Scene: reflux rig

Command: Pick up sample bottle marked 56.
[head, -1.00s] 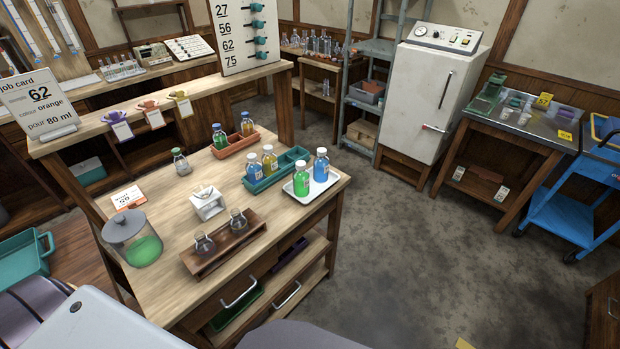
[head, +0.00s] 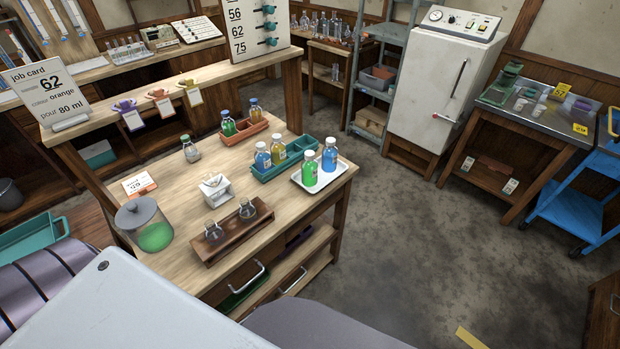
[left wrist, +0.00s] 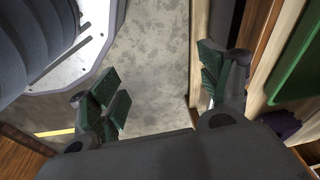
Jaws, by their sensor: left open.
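Several sample bottles stand on the wooden bench; their labels are too small to read, so I cannot tell which is 56. A green bottle (head: 309,172) and a blue bottle (head: 329,160) stand on a white tray. Another blue bottle (head: 262,160) and a yellow bottle (head: 279,150) stand in a teal rack. A green bottle (head: 228,125) and an orange bottle (head: 255,113) are at a terracotta rack. A pale bottle (head: 191,152) stands alone. My left gripper (left wrist: 162,85) is open and empty, above the floor beside the bench. My right gripper is not in view.
A lidded jar of green liquid (head: 150,226), a white stand (head: 216,190) and a brown flask rack (head: 237,237) occupy the bench front. The job card (head: 48,95) reads 62, orange, 80 ml. A blue trolley (head: 580,205) stands right; floor (head: 430,220) between is clear.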

